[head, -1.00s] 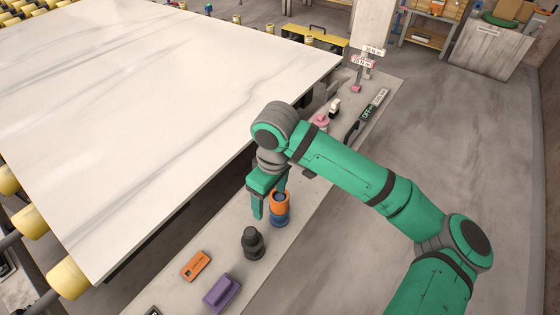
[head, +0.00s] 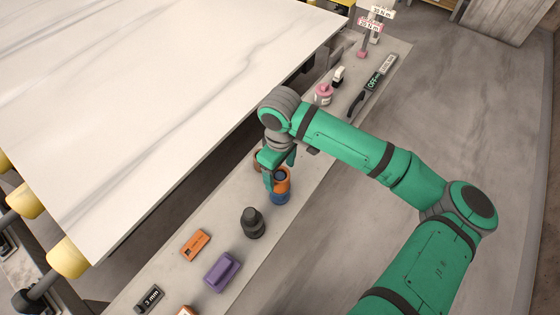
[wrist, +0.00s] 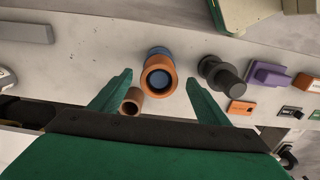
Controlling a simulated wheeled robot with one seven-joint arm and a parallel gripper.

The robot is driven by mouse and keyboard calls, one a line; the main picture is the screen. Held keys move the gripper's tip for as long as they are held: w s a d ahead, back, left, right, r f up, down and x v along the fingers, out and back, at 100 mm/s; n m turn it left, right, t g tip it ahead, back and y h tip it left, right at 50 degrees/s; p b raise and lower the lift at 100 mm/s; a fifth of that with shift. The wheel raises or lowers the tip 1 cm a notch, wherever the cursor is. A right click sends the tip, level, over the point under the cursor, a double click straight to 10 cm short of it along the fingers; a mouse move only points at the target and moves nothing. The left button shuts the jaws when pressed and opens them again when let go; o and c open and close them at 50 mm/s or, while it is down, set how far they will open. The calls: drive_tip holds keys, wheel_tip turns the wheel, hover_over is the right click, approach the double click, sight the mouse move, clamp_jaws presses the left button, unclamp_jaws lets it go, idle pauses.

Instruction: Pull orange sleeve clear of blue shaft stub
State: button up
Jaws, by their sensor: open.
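The orange sleeve (head: 282,186) is a short upright ring on the blue shaft stub (head: 279,199), which shows below it on the grey ledge. In the wrist view the sleeve (wrist: 147,84) has a dark bore with blue inside, and part of the blue stub (wrist: 158,51) shows behind it. My gripper (head: 281,178) is open and empty, beside and over the sleeve. In the wrist view its fingers (wrist: 159,78) lie left and right of the sleeve with gaps; whether they reach down to its height I cannot tell.
A brown-orange hollow cylinder (wrist: 131,101) stands close to the left finger in the wrist view. A black knobbed part (head: 252,222), an orange box (head: 195,245) and a purple block (head: 222,271) lie along the ledge. The white slab (head: 150,90) borders the ledge.

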drive_tip(key=shift+w+f, duration=0.1)
drive_tip(key=shift+f, duration=1.3)
drive_tip(key=c, duration=1.2)
drive_tip(key=shift+r, duration=3.65)
drive_tip(key=shift+r, duration=3)
